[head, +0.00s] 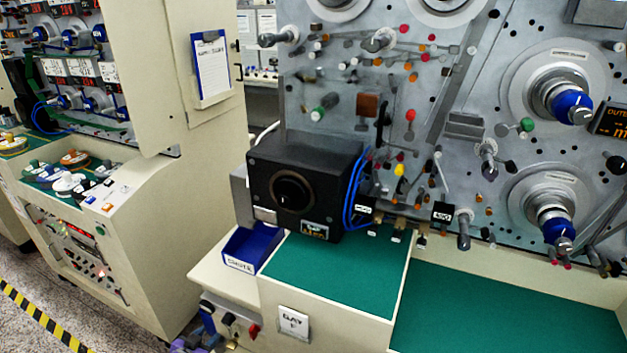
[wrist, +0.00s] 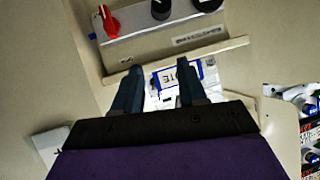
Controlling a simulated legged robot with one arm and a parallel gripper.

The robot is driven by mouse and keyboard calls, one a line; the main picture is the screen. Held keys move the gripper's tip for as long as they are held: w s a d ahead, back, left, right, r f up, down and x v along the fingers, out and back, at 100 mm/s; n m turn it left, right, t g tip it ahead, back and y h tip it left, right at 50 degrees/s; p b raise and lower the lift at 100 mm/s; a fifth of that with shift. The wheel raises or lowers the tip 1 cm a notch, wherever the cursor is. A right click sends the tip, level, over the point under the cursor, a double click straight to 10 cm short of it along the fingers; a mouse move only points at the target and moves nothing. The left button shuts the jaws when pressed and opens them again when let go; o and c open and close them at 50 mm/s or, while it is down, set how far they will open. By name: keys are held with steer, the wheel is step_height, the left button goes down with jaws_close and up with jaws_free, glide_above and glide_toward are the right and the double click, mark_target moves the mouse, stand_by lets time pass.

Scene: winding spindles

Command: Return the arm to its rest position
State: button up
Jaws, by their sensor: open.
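My gripper (wrist: 158,78) shows in the wrist view as two dark fingers standing apart, with a purple and black body below them. It is open, and I see nothing clamped between the fingers. A white label with a blue edge (wrist: 181,74) shows behind the fingertips; what it belongs to is partly hidden. In the head view a purple part at the bottom edge (head: 188,345) looks like part of my gripper, low in front of the bench by the small knob panel (head: 228,322). Most of my arm is out of view.
A winding machine (head: 450,120) with spindles stands over a bench with green mats (head: 340,275). A black box (head: 300,190) and a blue bin (head: 250,247) sit at its left. A cream cabinet (head: 150,235) stands left, with speckled floor (head: 30,330) before it.

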steer(key=w+d+r+n+g+y, duration=0.1)
steer(key=w+r+y, duration=0.25)
steer(key=r, duration=0.45)
steer(key=w+d+r+n+g+y, duration=0.15)
steer(key=w+r, duration=0.25)
steer(key=r, duration=0.5)
steer(key=s+d+r+n+g+y, duration=0.1)
steer(key=s+d+r+g+y, duration=0.25)
steer(key=d+r, duration=0.55)
steer(key=s+d+r+g+h, duration=0.2)
steer(key=s+d+g+h, duration=0.1)
steer(key=s+d, duration=1.4)
steer(key=s+d+r+g+h, duration=0.2)
steer(key=s+d+g+h, duration=0.1)
steer(key=s+d, duration=1.4)
steer(key=s+g, duration=0.1)
steer(key=s, duration=0.3)
steer(key=shift+s+d+r+g, duration=0.2)
steer(key=shift+d+r+g, duration=0.1)
steer(key=shift+g, duration=0.1)
